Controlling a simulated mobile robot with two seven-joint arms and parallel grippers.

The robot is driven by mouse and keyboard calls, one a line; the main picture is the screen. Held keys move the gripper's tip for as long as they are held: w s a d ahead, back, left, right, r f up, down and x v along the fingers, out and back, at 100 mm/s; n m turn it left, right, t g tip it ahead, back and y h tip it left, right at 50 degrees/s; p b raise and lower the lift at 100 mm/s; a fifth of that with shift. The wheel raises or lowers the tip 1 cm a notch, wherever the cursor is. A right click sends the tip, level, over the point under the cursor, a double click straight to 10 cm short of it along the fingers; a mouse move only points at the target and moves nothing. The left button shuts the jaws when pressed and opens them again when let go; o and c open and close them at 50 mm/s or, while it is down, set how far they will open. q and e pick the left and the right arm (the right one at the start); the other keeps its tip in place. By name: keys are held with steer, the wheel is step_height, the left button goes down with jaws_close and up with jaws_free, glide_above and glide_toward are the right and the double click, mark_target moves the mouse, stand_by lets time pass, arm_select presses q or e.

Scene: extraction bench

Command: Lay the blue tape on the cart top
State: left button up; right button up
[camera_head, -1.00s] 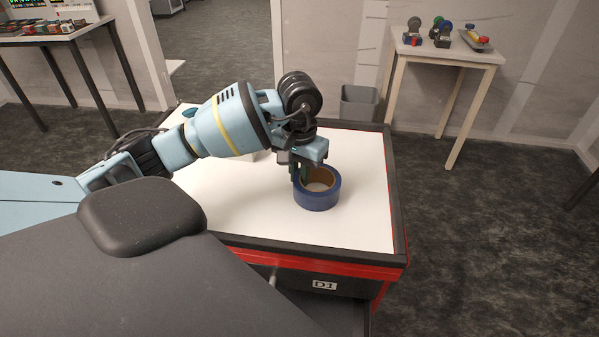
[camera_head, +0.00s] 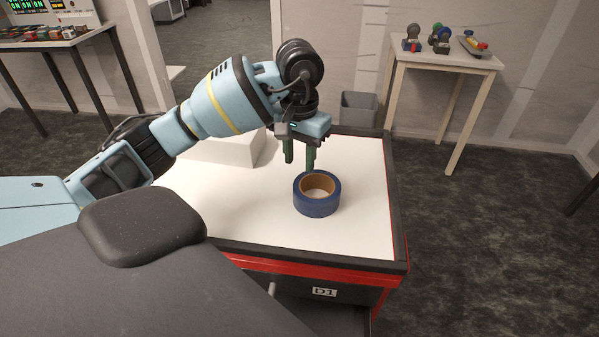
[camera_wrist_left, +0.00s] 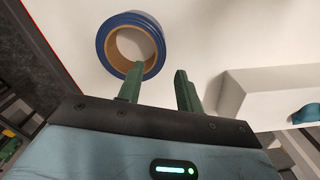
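The blue tape (camera_head: 317,205) is a roll with a brown cardboard core. It lies flat on the white cart top (camera_head: 355,220), and it also shows in the left wrist view (camera_wrist_left: 102,42). My left gripper (camera_head: 300,168) is above and just behind the roll, fingers pointing down. Its two green fingers are apart with nothing between them, as the left wrist view also shows (camera_wrist_left: 157,82). In the head view the fingers look clear of the roll. My right gripper is in neither view.
A white box (camera_head: 230,150) stands on the cart top at the back left, partly behind my left arm. The cart has dark raised edges and a drawer marked D1 (camera_head: 323,292). The cart top's right side is clear. A small table (camera_head: 450,55) with several items stands beyond.

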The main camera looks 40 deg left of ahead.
arm_select(q)
step_height(320, 180, up, 5)
steer(key=shift+r+p, duration=0.15)
steer(key=shift+p, duration=0.2)
stand_by(0.5)
